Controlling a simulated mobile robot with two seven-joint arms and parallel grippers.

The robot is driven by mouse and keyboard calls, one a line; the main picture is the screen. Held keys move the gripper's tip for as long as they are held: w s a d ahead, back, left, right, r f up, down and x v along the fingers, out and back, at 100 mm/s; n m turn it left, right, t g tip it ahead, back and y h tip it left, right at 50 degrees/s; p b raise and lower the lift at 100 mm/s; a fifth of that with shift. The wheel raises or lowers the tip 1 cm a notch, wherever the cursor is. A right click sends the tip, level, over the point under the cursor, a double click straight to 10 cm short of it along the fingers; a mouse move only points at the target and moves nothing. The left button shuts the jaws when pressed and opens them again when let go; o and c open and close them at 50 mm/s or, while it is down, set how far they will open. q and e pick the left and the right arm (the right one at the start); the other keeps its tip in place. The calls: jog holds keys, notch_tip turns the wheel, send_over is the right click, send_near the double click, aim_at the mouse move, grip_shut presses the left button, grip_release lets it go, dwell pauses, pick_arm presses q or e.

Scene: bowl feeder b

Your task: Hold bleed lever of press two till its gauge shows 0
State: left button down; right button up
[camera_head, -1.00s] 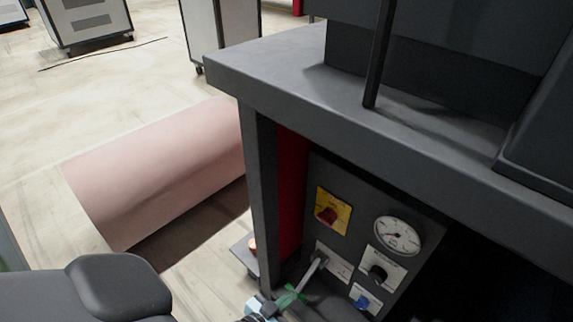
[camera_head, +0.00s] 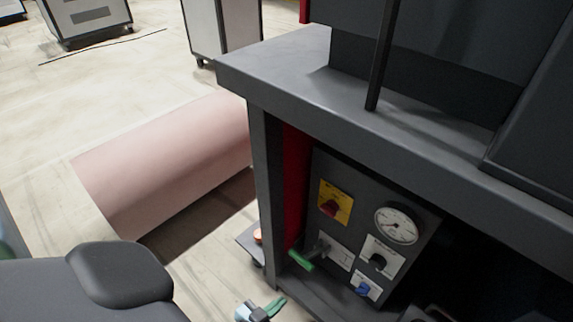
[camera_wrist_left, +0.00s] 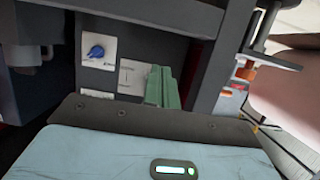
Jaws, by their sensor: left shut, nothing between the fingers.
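The press's control panel carries a round white gauge (camera_head: 396,224); its reading is too small to make out. The bleed lever (camera_head: 301,260) has a green grip and sticks out from a white plate at the panel's lower left. My left gripper (camera_head: 275,306) is below and left of the lever, apart from it and empty. In the left wrist view its green fingers (camera_wrist_left: 161,88) are closed together in front of the panel, beside the white plate. The lever cannot be clearly told apart there. My right gripper is not in view.
A yellow plate with a red switch (camera_head: 335,204), a black knob (camera_head: 378,261) and a blue knob (camera_head: 362,289) sit on the panel. The grey tabletop (camera_head: 290,75) overhangs it. A pink roll (camera_head: 165,165) lies to the left. Pale floor shows around it.

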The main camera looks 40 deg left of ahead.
pick_arm(q)
jog(key=shift+s+a+f, duration=0.15)
jog(key=shift+s+f, duration=1)
jog(key=shift+s, duration=0.1)
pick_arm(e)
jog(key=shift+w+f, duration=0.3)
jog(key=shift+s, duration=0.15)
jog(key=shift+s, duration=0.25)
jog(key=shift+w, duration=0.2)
